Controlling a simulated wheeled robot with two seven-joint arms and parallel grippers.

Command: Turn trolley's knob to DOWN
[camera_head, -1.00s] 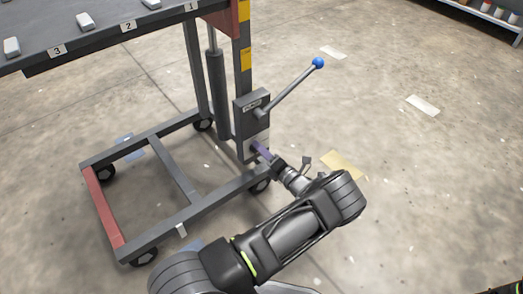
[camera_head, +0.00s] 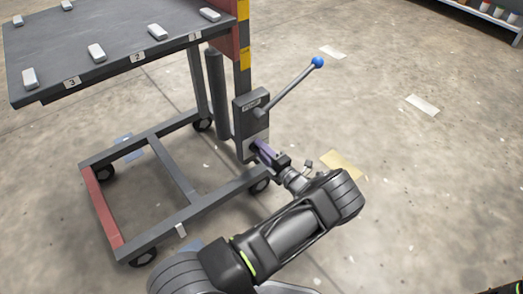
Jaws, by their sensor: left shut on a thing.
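The trolley (camera_head: 163,172) stands on the floor at left, with a dark platform (camera_head: 110,50) on its mast. A grey box (camera_head: 244,110) low on the mast carries a lever (camera_head: 289,88) with a blue ball end, pointing up and right. Below it is a lighter plate where the knob sits. My left gripper (camera_head: 263,150) reaches this plate from the lower right and is shut on the knob, which its fingers mostly hide. The knob's setting cannot be read. My right gripper is not in view.
Several pale blocks (camera_head: 97,53) lie on the platform near numbered labels. The lever stands above my left gripper. A shelf (camera_head: 490,14) with containers is at the far upper right. The floor to the right is clear apart from flat tape patches (camera_head: 423,105).

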